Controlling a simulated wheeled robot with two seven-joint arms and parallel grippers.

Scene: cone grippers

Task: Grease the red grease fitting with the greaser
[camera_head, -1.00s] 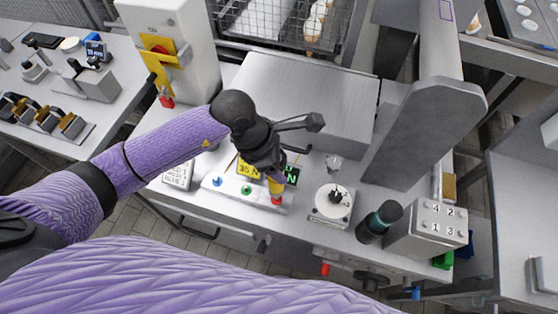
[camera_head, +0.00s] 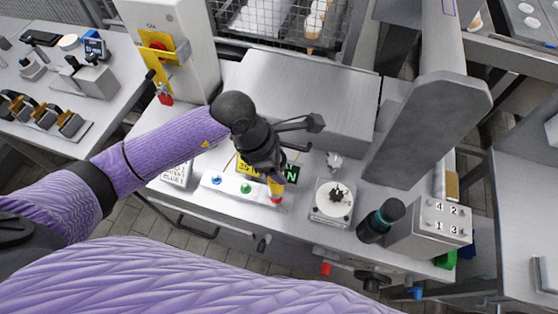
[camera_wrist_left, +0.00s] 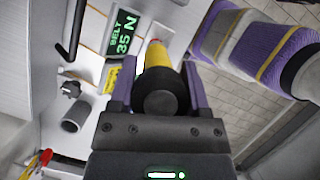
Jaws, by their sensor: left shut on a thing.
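My left gripper (camera_head: 272,176) is shut on the yellow greaser (camera_head: 277,187), above a white strip (camera_head: 218,192) on the workbench. The greaser also shows in the left wrist view (camera_wrist_left: 158,58), between the fingers, its black end towards the camera. The red grease fitting (camera_head: 276,199) sits at the right end of the strip, just under the greaser's tip. I cannot tell whether they touch. A blue fitting (camera_head: 216,180) and a green fitting (camera_head: 246,188) stand to its left. My right gripper is not in view.
A display (camera_wrist_left: 122,33) reading "BELT 35 N" stands beside the greaser. A round dial plate (camera_head: 333,202), a dark bottle (camera_head: 380,221) and a numbered grey box (camera_head: 429,232) stand to the right. A large grey housing (camera_head: 303,95) is behind.

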